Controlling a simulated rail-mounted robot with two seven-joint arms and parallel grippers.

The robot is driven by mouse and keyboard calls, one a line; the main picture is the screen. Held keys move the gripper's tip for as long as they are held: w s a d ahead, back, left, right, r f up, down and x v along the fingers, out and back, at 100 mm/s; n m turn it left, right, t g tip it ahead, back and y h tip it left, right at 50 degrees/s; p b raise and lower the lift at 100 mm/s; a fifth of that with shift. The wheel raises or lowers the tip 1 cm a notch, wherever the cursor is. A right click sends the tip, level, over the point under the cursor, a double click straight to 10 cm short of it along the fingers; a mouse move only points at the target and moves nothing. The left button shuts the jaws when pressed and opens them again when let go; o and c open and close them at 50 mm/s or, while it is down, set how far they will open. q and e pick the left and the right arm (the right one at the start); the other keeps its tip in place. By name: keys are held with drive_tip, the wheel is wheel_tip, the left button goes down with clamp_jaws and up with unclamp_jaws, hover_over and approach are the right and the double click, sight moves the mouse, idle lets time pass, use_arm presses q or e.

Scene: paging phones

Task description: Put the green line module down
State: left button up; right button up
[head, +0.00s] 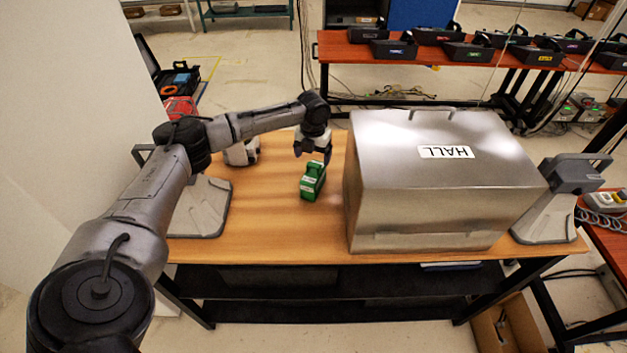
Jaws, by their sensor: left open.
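The green line module (313,181) stands on the wooden table (275,228), left of the large metal box. It is a small green block with pale labels. My left gripper (312,157) is open just above and behind the module, with its fingers pointing down. The fingertips look close to the module's top, but I cannot tell whether they touch it. My right gripper is not in view.
A metal box labelled HALL (440,185) fills the table's right half. A grey stand (204,207) is at the left and another grey device (560,195) at the right. Bare tabletop lies in front of the module. Black bins (395,48) sit on a rear table.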

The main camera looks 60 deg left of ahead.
sight(313, 164)
use_arm(q)
drive_tip(key=shift+d+f, duration=0.1)
drive_tip(key=shift+f, duration=3.25)
drive_tip(key=shift+r, duration=0.1)
drive_tip(key=c, duration=1.3)
